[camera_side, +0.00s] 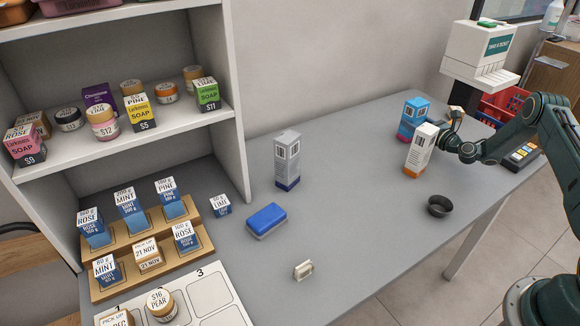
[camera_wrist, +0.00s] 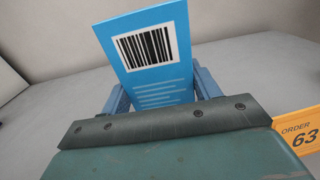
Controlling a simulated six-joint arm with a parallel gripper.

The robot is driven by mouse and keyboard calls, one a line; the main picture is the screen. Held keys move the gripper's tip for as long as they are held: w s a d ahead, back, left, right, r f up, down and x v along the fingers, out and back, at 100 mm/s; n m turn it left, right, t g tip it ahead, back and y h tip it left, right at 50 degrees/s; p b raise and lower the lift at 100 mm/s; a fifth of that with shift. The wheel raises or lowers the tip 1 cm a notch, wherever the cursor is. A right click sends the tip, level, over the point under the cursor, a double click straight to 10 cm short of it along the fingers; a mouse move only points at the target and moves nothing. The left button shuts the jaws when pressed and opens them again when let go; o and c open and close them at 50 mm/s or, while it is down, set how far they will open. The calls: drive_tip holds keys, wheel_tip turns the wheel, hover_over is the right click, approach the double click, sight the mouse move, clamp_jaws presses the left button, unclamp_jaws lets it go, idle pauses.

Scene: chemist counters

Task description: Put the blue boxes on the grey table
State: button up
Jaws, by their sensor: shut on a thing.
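A blue box (camera_side: 412,120) with a printed label is at the far right of the grey table (camera_side: 345,215). My gripper (camera_side: 450,124) is shut on it; in the wrist view the blue box (camera_wrist: 146,55), with a barcode, stands between the two fingers (camera_wrist: 160,92). I cannot tell whether its base touches the table. A white and orange box (camera_side: 420,150) stands just in front of it and partly hides my gripper. Several blue and white boxes, such as a mint box (camera_side: 129,203), stand on a wooden stepped rack (camera_side: 150,262) at the left.
A grey and navy box (camera_side: 287,160), a blue sponge-like block (camera_side: 266,219), a small lime box (camera_side: 221,206) and a black bowl (camera_side: 439,206) are on the table. A ticket dispenser (camera_side: 480,52) and card terminal (camera_side: 523,155) are at the right. The table's middle is clear.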

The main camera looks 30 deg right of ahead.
drive_tip(key=o, duration=1.1)
drive_tip(key=shift+f, duration=0.1)
drive_tip(key=shift+o, duration=0.2)
drive_tip(key=shift+s+r, duration=0.1)
drive_tip(key=shift+r, duration=0.1)
drive_tip(key=shift+s, duration=3.7)
drive_tip(key=shift+w+r, duration=0.1)
